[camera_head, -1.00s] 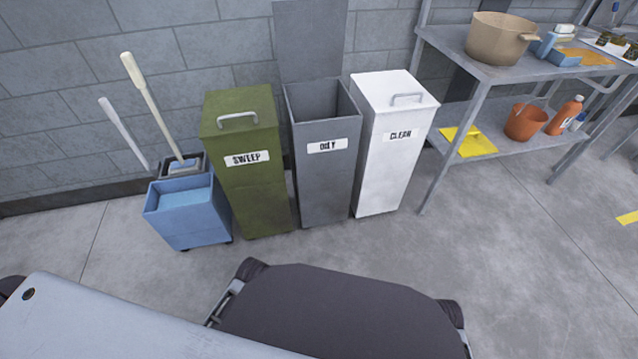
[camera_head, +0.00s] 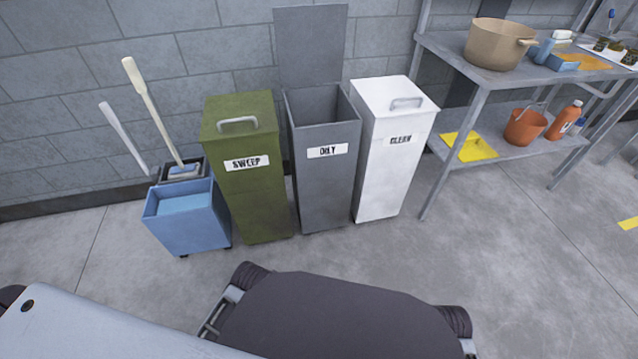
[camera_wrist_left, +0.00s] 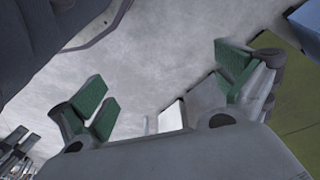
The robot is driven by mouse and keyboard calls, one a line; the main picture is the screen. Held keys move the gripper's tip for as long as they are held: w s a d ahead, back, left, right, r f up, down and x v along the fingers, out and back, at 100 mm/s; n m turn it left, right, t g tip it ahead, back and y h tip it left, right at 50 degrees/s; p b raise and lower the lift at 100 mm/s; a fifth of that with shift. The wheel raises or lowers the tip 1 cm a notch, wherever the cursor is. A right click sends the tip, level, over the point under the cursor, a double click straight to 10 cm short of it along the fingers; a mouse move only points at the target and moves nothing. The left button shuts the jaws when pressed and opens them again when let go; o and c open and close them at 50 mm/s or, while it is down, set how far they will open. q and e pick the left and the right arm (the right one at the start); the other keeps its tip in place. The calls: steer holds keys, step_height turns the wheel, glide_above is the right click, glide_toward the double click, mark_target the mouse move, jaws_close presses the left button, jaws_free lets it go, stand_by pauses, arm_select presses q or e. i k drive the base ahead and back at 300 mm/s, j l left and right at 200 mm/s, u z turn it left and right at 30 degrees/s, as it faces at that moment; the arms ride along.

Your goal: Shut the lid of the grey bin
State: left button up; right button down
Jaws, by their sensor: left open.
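The grey bin (camera_head: 326,185), labelled OILY, stands between the green and white bins in the head view. Its flat grey lid (camera_head: 310,45) stands upright behind the opening, near the wall, so the bin is open. My left gripper (camera_wrist_left: 165,85) shows in the left wrist view with its green-padded fingers wide apart and nothing between them. It is not in the head view, so its distance from the lid cannot be told.
The green SWEEP bin (camera_head: 245,190) and white CLEAN bin (camera_head: 390,165) have shut lids with handles. A blue mop bucket (camera_head: 187,222) stands at the left. A metal shelf table (camera_head: 470,68) stands at the right.

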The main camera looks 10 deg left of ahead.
mark_target(310, 39)
steer(key=i+j+z, duration=0.25)
steer(key=j+z, duration=0.25)
steer(key=j, duration=0.2)
steer(key=i+j+z, duration=0.1)
steer(key=j+z, duration=0.15)
steer(key=j, duration=0.1)
